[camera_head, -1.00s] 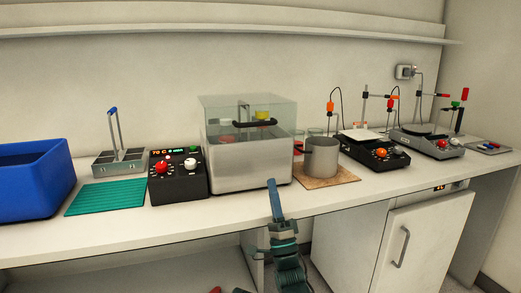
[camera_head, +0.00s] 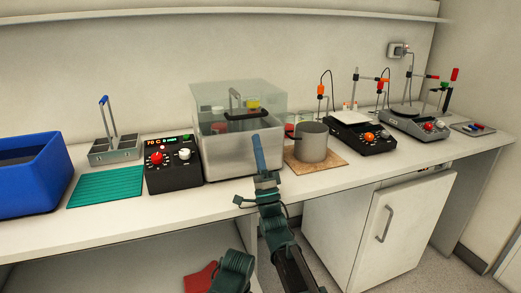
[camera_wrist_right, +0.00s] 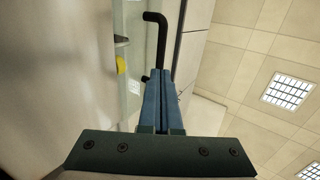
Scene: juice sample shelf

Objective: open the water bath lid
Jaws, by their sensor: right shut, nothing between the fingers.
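The water bath (camera_head: 222,162) is a steel tank on the bench. Its clear box lid (camera_head: 268,97) sits shut on top. A black bar handle (camera_head: 243,116) is on the lid's front; the handle also shows in the wrist view (camera_wrist_right: 162,45). A rack and a yellow item (camera_head: 253,104) show through the lid. My right gripper (camera_head: 256,137) points up in front of the bath, just below the handle's right part. In the wrist view its blue fingers (camera_wrist_right: 162,82) are together and empty, close to the handle but not around it. My left gripper is not in view.
A black control box (camera_head: 172,172) with red and white knobs stands left of the bath. A metal pot (camera_head: 311,145) on a brown board stands close to its right. A blue bin (camera_head: 35,180) is far left, hot plates (camera_head: 365,140) right. A shelf runs above.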

